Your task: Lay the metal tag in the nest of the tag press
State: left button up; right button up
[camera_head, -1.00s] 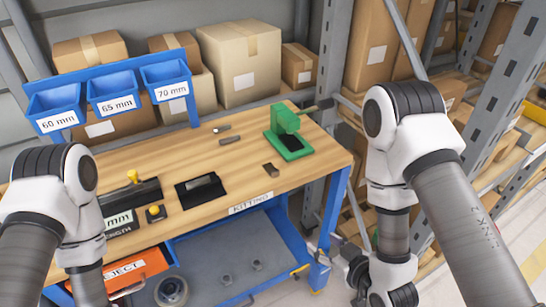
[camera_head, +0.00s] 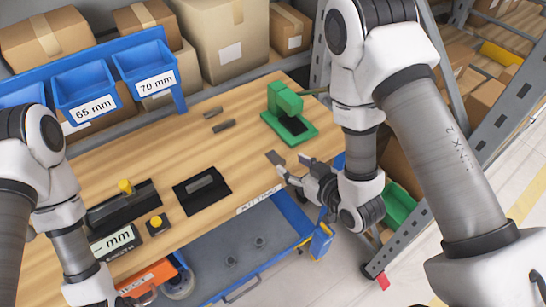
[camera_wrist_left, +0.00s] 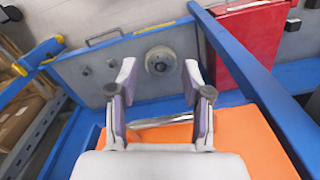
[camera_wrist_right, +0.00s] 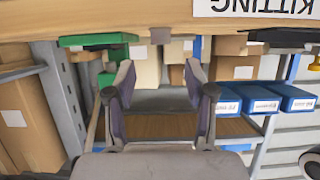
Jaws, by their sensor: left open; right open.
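The metal tag, seemingly the small grey-brown flat piece (camera_head: 275,158), lies on the wooden bench near its front edge. In the right wrist view a small grey block (camera_wrist_right: 160,36) shows at the bench edge, likely the same piece. The green tag press (camera_head: 286,98) stands behind it, with a dark nest (camera_head: 294,126) on its base. My right gripper (camera_head: 293,167) is open and empty, just to the right of the tag; I cannot tell if it touches. My left gripper (camera_wrist_left: 160,72) is open and empty, above the orange reject bin (camera_wrist_left: 262,150).
Blue labelled bins (camera_head: 147,62) line the back. Shelf uprights stand at right.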

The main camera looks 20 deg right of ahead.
aim_at(282, 162)
jog(key=shift+p+x, duration=0.8)
jog(key=shift+x, duration=0.25)
jog(key=x, duration=0.3)
jog(key=shift+w+a+f+p, duration=0.15)
jog(key=shift+f+p, duration=0.15)
jog(key=shift+f, duration=0.2)
jog(key=shift+r, duration=0.1)
jog(key=shift+c, duration=0.7)
grip_shut()
jog(key=shift+r, duration=0.1)
